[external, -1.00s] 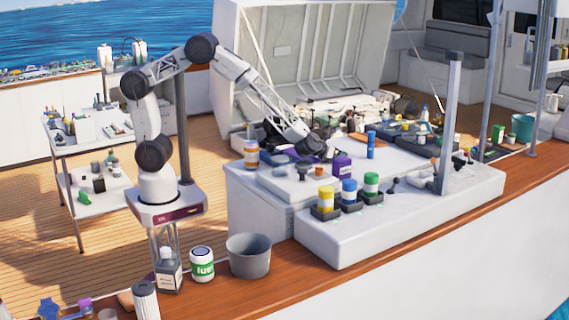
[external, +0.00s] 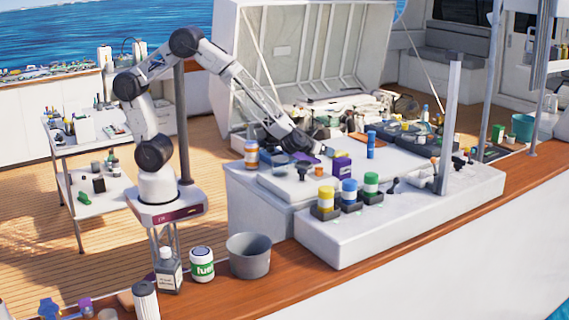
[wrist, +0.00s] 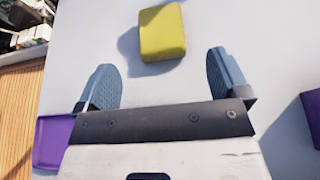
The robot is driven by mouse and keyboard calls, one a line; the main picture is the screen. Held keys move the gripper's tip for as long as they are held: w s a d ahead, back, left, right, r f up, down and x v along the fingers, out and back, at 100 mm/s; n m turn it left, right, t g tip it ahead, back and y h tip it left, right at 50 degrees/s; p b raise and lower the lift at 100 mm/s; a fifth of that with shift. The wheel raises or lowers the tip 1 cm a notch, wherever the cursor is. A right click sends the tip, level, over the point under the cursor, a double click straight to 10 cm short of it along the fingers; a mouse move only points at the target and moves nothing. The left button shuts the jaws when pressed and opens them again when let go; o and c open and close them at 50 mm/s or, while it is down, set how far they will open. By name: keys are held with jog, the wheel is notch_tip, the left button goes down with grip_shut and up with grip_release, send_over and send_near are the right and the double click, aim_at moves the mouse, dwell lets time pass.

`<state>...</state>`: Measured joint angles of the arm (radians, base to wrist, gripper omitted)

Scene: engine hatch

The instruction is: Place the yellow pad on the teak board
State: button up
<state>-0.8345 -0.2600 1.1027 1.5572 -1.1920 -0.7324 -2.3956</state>
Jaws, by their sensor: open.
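The yellow pad (wrist: 162,32) lies on the white hatch surface in the wrist view, just beyond my fingertips and roughly centred between them. My gripper (wrist: 165,80) is open, with nothing between its blue-grey fingers.
A purple box (external: 342,166) stands close to my gripper, also at the wrist view's right edge (wrist: 311,112). A flat purple piece (wrist: 55,140) lies left. A blue bottle (external: 371,145) and an orange-white bottle (external: 251,154) stand on the hatch. Yellow, blue and green-capped jars (external: 348,192) line the front.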

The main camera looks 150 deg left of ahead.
jog(key=shift+v, duration=1.85)
